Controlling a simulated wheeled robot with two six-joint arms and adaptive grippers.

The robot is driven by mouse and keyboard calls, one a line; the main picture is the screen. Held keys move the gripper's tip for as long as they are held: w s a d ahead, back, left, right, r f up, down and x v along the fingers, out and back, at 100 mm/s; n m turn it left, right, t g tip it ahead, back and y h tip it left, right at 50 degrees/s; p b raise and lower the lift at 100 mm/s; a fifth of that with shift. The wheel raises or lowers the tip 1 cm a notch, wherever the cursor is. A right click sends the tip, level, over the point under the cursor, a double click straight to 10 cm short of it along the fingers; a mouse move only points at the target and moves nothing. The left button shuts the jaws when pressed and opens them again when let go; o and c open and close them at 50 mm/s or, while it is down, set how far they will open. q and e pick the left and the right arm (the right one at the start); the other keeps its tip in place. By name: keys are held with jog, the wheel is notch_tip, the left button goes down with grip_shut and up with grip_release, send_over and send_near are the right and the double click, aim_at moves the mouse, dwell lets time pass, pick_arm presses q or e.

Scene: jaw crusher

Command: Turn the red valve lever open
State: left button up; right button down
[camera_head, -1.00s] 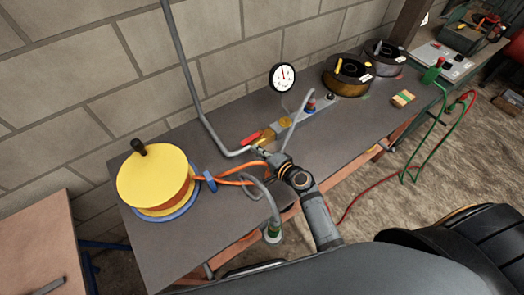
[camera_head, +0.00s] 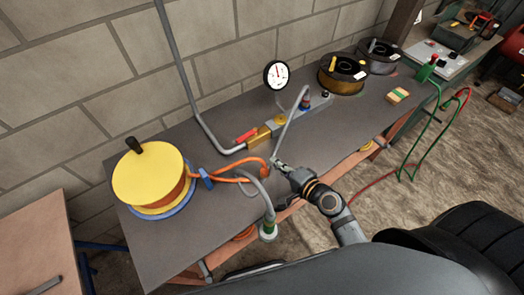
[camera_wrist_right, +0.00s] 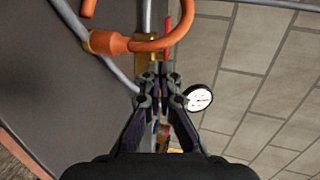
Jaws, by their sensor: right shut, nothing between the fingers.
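The red valve lever (camera_head: 246,136) sits on the brass valve body (camera_head: 259,139), lying along the grey pipe at the back of the bench. It also shows as a thin red strip in the right wrist view (camera_wrist_right: 167,38), beside the brass body (camera_wrist_right: 147,50). My right gripper (camera_head: 276,163) is in front of the valve, apart from the lever, near the orange cable. In the wrist view its fingers (camera_wrist_right: 158,72) are together and hold nothing. My left gripper is not in view.
A pressure gauge (camera_head: 276,74) stands behind the valve. A yellow cable reel (camera_head: 150,177) is at the left. An orange cable (camera_head: 240,176) and a grey hose (camera_head: 262,190) lie close to my right gripper. Dark spools (camera_head: 343,74) stand at the back right.

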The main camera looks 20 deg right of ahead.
aim_at(245, 139)
jog(key=x, duration=0.4)
jog(key=p+x, duration=0.1)
jog(key=x, duration=0.3)
jog(key=r+p+x, duration=0.1)
jog(key=x, duration=0.3)
jog(key=shift+w+a, duration=0.25)
jog(key=shift+w, duration=0.3)
jog(key=shift+w+a+f, duration=0.1)
jog(key=shift+w+a, duration=0.05)
jog(key=shift+w, duration=0.2)
jog(key=shift+w+a, duration=0.2)
jog(key=shift+w, duration=0.1)
jog(key=shift+w+a, duration=0.15)
jog(key=shift+w, duration=0.05)
jog(key=shift+a, duration=0.1)
